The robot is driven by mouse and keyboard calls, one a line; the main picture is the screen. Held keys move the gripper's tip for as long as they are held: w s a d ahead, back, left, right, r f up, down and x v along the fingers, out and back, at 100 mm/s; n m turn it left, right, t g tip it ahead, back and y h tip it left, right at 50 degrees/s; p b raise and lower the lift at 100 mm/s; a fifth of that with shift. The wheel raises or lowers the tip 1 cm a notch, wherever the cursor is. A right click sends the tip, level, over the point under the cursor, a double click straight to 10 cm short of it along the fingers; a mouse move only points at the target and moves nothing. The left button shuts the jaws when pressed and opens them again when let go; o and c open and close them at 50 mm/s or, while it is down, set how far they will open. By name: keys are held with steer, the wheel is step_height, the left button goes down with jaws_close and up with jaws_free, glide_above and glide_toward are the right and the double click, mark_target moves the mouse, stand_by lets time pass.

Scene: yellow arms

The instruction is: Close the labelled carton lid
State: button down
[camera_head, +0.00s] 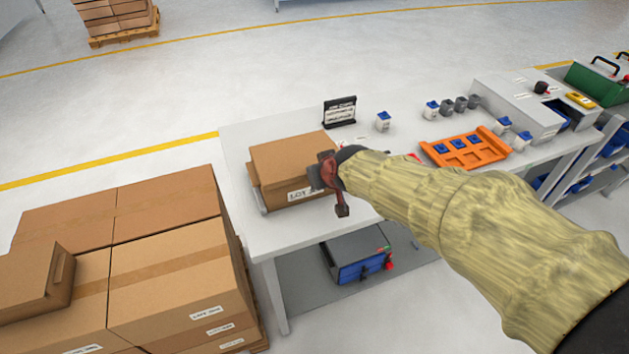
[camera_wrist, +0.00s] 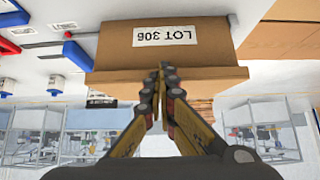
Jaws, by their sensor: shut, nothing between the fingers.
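The labelled carton (camera_head: 290,190) is a brown box near the left end of the white table, with a white label on its front. Its lid (camera_head: 292,152) lies over the top in the head view and looks nearly flat; I cannot tell whether it is fully down. In the wrist view the carton (camera_wrist: 200,47) appears upside down with the label "LOT 306", and the lid edge (camera_wrist: 215,74) is just beyond my fingertips. My gripper (camera_head: 325,174) is at the carton's right front corner. In the wrist view my gripper (camera_wrist: 161,72) is shut and empty, touching or very near the lid edge.
An orange tray (camera_head: 480,158) with blue parts lies to the right on the table (camera_head: 270,240). A black sign (camera_head: 340,111) and a small white-and-blue block (camera_head: 383,121) stand behind the carton. Stacked cartons (camera_head: 160,270) fill the floor at left. A blue-fronted device (camera_head: 358,262) sits below.

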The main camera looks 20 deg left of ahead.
steer(key=s+d+f, duration=0.2)
steer(key=s+d, duration=0.3)
steer(key=s, duration=0.2)
steer(key=shift+s+d, duration=0.35)
steer(key=shift+f, duration=0.1)
steer(key=s+d+f+m+g+h, duration=0.1)
steer(key=s+d+f+g, duration=0.3)
steer(key=s, duration=0.5)
steer(key=s+d+r+m+t+h, duration=0.1)
steer(key=s+d+r+m, duration=0.1)
steer(key=d, duration=0.6)
steer(key=s+d+r+m+h, duration=0.1)
steer(key=s+d+r+m, duration=0.1)
steer(key=s+d+r, duration=0.2)
steer(key=s+d+r+m+t+h, duration=0.1)
steer(key=s+d+r+m+h, duration=0.1)
steer(key=d+r, duration=0.6)
steer(key=s+d, duration=0.1)
steer(key=d, duration=0.5)
steer(key=shift+s+r+t+p, duration=0.2)
steer(key=shift+s+t+p, duration=0.1)
steer(key=shift+p, duration=0.05)
